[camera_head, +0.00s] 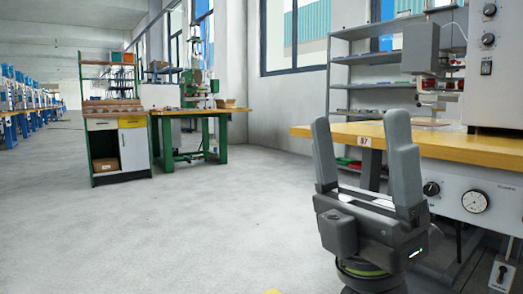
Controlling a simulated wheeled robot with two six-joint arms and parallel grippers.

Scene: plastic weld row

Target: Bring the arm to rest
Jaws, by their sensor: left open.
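My left gripper (357,152) is in the right half of the head view, pointing up. Its two grey fingers stand wide apart with nothing between them. It appears in front of the edge of a wooden-topped workbench (312,131); I cannot tell how far apart they are. My right gripper is not in view.
A welding machine with dials (476,201) stands at the right. Grey shelves (352,33) stand behind the bench. A green-legged table (219,135) and a cabinet (133,148) are farther back left. The grey floor (180,230) at centre left is clear.

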